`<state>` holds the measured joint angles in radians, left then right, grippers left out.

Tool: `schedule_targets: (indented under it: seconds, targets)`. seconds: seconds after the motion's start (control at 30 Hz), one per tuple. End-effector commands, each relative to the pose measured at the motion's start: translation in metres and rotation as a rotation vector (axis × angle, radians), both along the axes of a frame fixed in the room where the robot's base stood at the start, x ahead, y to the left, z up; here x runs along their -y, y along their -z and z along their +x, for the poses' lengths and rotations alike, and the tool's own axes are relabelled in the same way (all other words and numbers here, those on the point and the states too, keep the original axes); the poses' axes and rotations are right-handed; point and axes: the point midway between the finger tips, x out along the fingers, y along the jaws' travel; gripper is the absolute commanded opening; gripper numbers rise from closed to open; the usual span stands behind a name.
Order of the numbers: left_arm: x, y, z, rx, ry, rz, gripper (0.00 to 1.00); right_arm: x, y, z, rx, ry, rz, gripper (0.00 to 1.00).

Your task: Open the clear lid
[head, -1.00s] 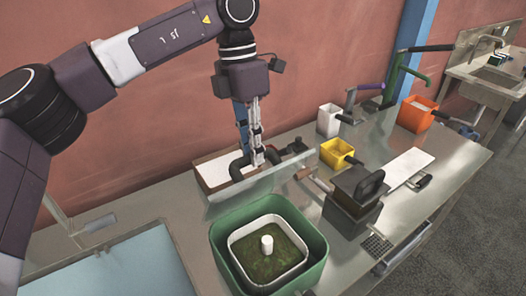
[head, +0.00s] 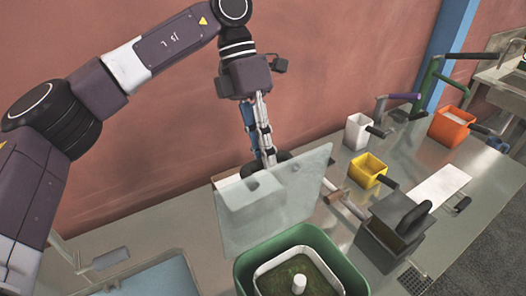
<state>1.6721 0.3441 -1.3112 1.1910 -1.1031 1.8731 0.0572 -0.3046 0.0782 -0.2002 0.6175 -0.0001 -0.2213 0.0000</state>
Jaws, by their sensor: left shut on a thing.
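The clear lid (head: 290,212) is a see-through panel standing steeply tilted just behind the green square container (head: 345,272). Its broad face shows to me. My left gripper (head: 269,163) comes down behind the lid's upper edge and is shut at a dark rounded handle (head: 284,155), which the lid partly covers. The container's top is uncovered. Inside it is a white-rimmed inner bin with green material and a white peg (head: 299,284). The hinge is not clear to see. My right gripper is out of view.
A dark block with a black handle (head: 408,222) stands right of the container. A yellow bin (head: 366,172), a white bin (head: 357,132) and an orange bin (head: 450,127) stand along the back. A blue-grey panel (head: 150,283) lies at lower left.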

Motion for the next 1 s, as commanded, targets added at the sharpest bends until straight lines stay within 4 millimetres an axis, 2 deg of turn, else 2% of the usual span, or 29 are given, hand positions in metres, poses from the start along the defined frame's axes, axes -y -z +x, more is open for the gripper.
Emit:
schedule_targets:
  seconds: [0.03, 0.2, 0.23, 0.37, 0.77, 1.0]
  targets:
    - [-0.003, 0.012, -0.001, -0.012, 0.001, 0.021, 0.0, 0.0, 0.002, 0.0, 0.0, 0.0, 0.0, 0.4]
    - [-0.003, 0.012, -0.001, -0.012, 0.001, 0.021, 0.0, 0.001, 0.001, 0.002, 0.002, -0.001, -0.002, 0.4]
    - [-0.003, 0.012, -0.001, -0.012, 0.001, 0.021, 0.18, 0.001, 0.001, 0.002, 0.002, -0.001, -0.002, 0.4]
    - [-0.002, 0.01, -0.001, -0.011, 0.001, 0.017, 0.33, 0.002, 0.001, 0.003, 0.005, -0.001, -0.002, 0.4]
    - [-0.002, 0.0, 0.003, -0.006, -0.002, 0.01, 0.33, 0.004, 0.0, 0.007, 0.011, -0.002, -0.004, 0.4]
    - [-0.012, -0.035, 0.018, -0.006, -0.003, 0.011, 0.33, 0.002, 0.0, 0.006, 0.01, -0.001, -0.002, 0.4]
